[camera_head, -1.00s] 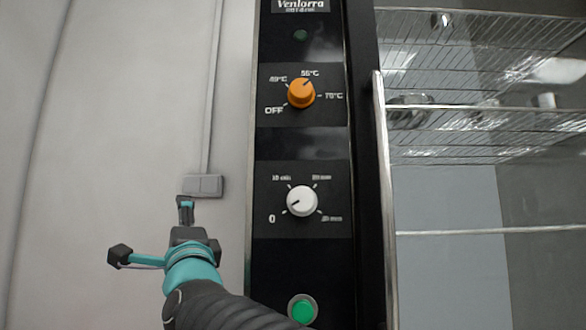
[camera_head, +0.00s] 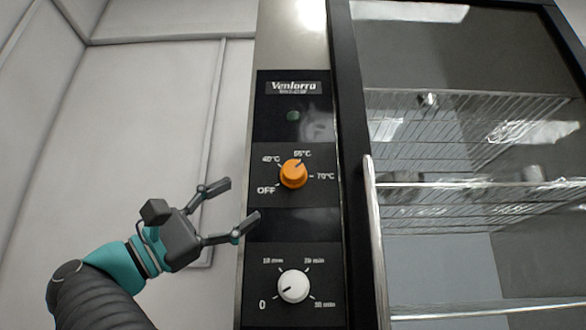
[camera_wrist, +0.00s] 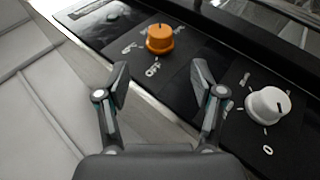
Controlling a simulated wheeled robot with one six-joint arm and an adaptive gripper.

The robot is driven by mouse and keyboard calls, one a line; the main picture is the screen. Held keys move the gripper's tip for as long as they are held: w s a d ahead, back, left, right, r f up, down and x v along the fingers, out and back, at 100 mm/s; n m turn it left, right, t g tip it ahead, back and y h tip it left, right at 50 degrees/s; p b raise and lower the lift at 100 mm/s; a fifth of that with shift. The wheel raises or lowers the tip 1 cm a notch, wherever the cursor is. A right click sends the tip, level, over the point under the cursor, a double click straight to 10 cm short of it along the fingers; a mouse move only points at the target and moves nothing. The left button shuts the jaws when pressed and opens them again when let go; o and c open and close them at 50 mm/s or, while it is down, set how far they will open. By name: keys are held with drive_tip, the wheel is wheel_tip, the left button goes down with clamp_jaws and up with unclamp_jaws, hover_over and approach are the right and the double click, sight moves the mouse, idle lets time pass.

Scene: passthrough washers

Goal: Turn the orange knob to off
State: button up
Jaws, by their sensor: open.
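The orange knob (camera_head: 293,174) sits on the black control panel, ringed by the marks OFF, 40°C, 55°C and 70°C. Its dark pointer line aims up and slightly right, at about the 55°C mark. My gripper (camera_head: 238,202) is open and empty, to the lower left of the knob and apart from it. In the wrist view the orange knob (camera_wrist: 160,39) lies beyond the fingertips, roughly between them. My gripper's two fingers (camera_wrist: 160,82) are spread wide there, and nothing is between them.
A white knob (camera_head: 293,286) with time marks is below the orange one; it also shows at the right of the wrist view (camera_wrist: 267,104). A vertical metal handle (camera_head: 374,245) and glass door stand right of the panel. The wall (camera_head: 120,140) on the left is bare.

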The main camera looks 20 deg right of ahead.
sight(287, 175)
drive_tip(key=p+x, duration=0.3)
drive_tip(key=x, duration=0.9)
drive_tip(key=shift+d+r, duration=0.1)
drive_tip(key=shift+d, duration=0.15)
drive_tip(key=c, duration=1.2)
